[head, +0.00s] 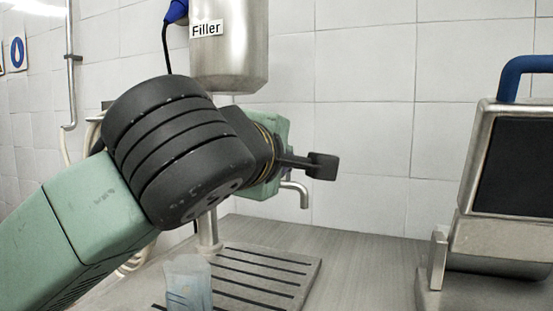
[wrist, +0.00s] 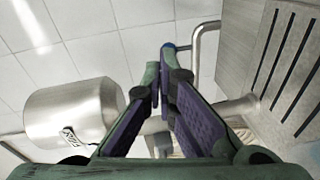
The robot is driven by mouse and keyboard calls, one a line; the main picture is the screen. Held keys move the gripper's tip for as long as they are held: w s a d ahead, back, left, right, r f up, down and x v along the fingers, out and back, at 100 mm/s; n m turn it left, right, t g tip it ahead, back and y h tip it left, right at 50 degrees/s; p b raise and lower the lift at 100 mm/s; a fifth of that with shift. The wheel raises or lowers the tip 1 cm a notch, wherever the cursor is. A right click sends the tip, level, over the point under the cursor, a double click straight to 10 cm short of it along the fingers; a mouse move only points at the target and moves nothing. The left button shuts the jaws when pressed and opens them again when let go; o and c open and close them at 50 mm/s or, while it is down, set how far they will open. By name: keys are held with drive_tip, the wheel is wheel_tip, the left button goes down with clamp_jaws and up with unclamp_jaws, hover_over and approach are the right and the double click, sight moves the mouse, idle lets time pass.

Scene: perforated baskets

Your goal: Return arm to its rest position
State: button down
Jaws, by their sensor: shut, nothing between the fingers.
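My gripper (wrist: 160,72) shows in the wrist view with its dark, purple-padded fingers brought together at the tips and nothing between them. In the head view my green arm comes in from the lower left, and its thick black joint is raised in front of the filler. The fingers are hidden there behind my wrist. The steel filler tank (head: 229,55), labelled "Filler", is just behind and above my wrist. It also shows at the left of the wrist view (wrist: 75,112).
A bent steel spout (head: 300,192) is just right of my wrist. Below are a slotted drain tray (head: 300,280) and a pale translucent container (head: 188,283). A steel machine with a blue handle (head: 525,65) stands at right. The counter between tray and machine is clear.

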drive_tip(key=shift+s, duration=0.25)
